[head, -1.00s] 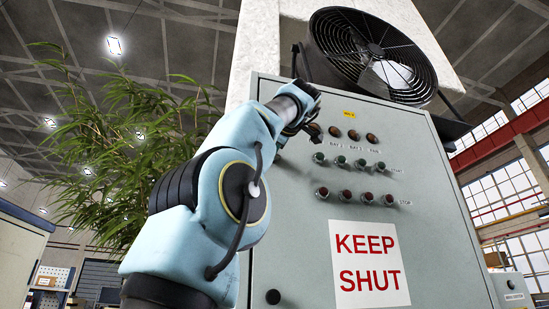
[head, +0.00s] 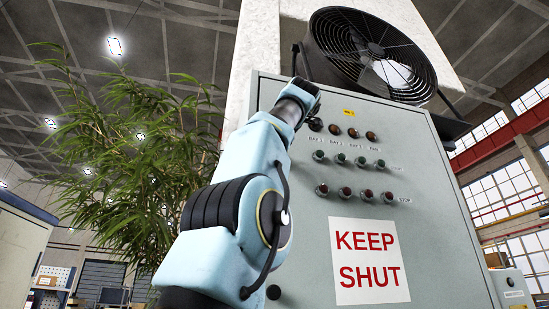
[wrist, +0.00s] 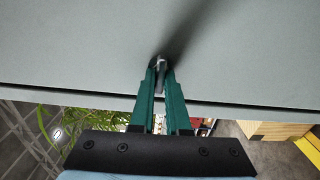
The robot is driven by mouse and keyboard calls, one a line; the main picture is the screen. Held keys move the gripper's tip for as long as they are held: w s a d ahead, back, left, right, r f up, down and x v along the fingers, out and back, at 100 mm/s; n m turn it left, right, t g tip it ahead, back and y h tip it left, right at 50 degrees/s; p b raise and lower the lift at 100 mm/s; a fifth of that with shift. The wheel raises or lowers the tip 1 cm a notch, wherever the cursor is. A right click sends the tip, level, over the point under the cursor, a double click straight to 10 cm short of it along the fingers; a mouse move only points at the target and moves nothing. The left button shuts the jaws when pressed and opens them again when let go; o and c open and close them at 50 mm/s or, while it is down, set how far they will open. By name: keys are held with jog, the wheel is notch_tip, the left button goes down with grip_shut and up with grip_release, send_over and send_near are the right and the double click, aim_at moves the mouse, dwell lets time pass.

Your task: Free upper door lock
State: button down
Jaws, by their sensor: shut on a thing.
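The grey cabinet door (head: 430,220) carries a red "KEEP SHUT" sign (head: 370,262). In the wrist view, my gripper (wrist: 161,72) has its two green fingers closed on a small metal lock piece (wrist: 160,62) on the grey door face (wrist: 80,45), close to the door's edge. Most of the lock is hidden between the fingertips, and I cannot tell its turn angle. In the head view, my arm reaches up to the door's upper left, and my wrist hides the fingers and the upper lock. A black round lock (head: 273,292) sits low on the door's left side.
Indicator lamps (head: 352,133) and rows of push buttons (head: 360,162) stand out from the door right of my wrist. A caged fan (head: 375,55) sits above the cabinet. A leafy plant (head: 130,150) fills the left side behind my arm.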

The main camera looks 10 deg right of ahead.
jog(key=c, duration=0.9)
grip_release()
jog(key=s+d+b, duration=0.1)
jog(key=s+b, duration=0.1)
jog(key=s, duration=0.8)
jog(key=shift+s+d, duration=0.2)
jog(key=shift+s, duration=0.15)
jog(key=shift+a, duration=0.1)
